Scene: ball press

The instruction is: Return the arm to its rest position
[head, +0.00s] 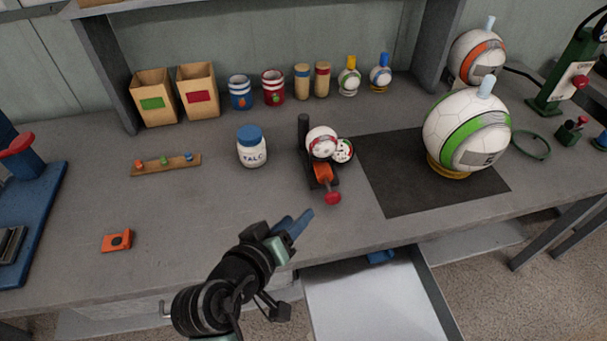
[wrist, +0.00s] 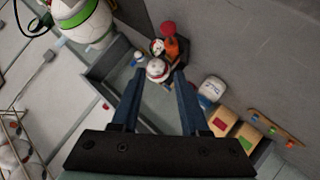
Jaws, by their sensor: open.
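My gripper (head: 297,222) is in the lower middle of the head view, in front of the bench's front edge and above the open drawer. Its blue fingers point up and to the right. In the wrist view my gripper (wrist: 158,76) shows two blue fingers spread apart with nothing held between them. The small press (head: 323,174), black and orange with a red knob, stands on the bench beyond the fingertips. A small white and red ball (head: 320,141) sits at it, beside a round dial (head: 342,150). The ball also shows in the wrist view (wrist: 157,69), beyond the fingers.
An open drawer (head: 372,300) juts out below the bench (head: 220,220). A large green-striped ball (head: 466,130) stands on the dark mat (head: 400,190) at right.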

